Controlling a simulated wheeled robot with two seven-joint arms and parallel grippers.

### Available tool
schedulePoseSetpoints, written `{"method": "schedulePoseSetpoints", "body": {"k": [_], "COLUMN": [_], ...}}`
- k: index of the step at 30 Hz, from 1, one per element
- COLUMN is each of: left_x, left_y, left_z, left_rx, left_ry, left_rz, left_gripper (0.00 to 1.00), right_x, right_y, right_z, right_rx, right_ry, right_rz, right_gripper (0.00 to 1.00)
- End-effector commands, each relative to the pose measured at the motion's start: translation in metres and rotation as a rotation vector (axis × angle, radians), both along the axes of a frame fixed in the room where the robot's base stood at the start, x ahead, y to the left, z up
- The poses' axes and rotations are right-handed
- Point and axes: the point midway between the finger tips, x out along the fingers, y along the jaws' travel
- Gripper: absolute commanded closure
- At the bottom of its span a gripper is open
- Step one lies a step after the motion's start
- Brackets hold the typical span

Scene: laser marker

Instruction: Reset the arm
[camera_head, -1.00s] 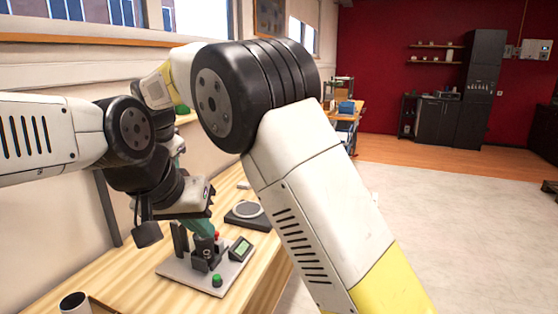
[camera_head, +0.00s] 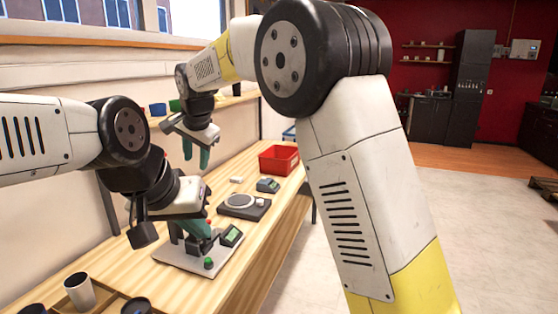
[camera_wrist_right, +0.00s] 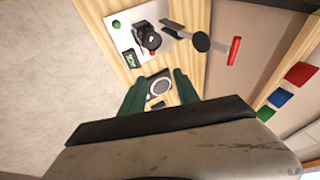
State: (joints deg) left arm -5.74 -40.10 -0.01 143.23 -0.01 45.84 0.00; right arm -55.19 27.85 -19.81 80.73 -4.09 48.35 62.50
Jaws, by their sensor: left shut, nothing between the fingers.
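My left gripper (camera_head: 198,228) is shut and empty, its green fingers together just over the laser marker's white base plate (camera_head: 180,257). I cannot tell whether it touches the fixture there. The plate carries a black fixture, a small display (camera_head: 232,235) and a green button (camera_head: 208,263); it also shows in the right wrist view (camera_wrist_right: 122,38). My right gripper (camera_head: 196,156) hangs fingers down above the bench, farther back. In its wrist view its two green fingers (camera_wrist_right: 158,80) stand apart with nothing gripped between them.
A black device with a round plate (camera_head: 243,204) and a small display unit (camera_head: 268,186) stand on the wooden bench (camera_head: 262,247). A red bin (camera_head: 279,159) is behind. Cups (camera_head: 80,290) sit in a front tray. A wall shelf holds coloured boxes.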

Motion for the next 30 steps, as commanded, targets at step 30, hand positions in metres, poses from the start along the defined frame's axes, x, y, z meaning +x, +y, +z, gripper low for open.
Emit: {"method": "schedulePoseSetpoints", "body": {"k": [30], "left_x": [0.0], "left_y": [0.0], "left_z": [0.0], "left_rx": [0.0], "left_ry": [0.0], "left_rz": [0.0], "left_gripper": [1.0], "right_x": [-0.26], "right_y": [-0.364], "right_z": [-0.023], "right_rx": [-0.237], "right_ry": [-0.158], "right_rz": [0.351], "right_gripper": [0.62]}}
